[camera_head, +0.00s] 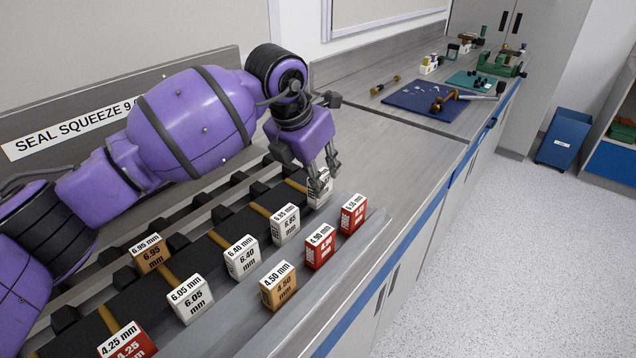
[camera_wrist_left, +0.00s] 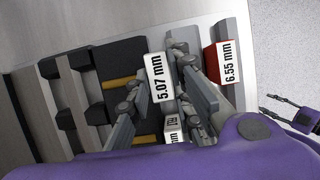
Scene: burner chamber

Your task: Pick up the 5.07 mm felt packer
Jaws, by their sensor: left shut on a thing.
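The 5.07 mm felt packer is a small white block (camera_head: 319,194) with a black label, at the far end of the row of packers on the bench rack. My right gripper (camera_wrist_left: 268,106) shows at the right edge of the left wrist view, open and empty over the floor.
Close by stand a red 6.55 mm packer (camera_head: 353,214), a white 6.85 mm one (camera_head: 285,224) and a red 4.90 mm one (camera_head: 320,246). Several more packers line the rack nearer me. The bench is bare beyond, up to a blue mat (camera_head: 410,97) with tools.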

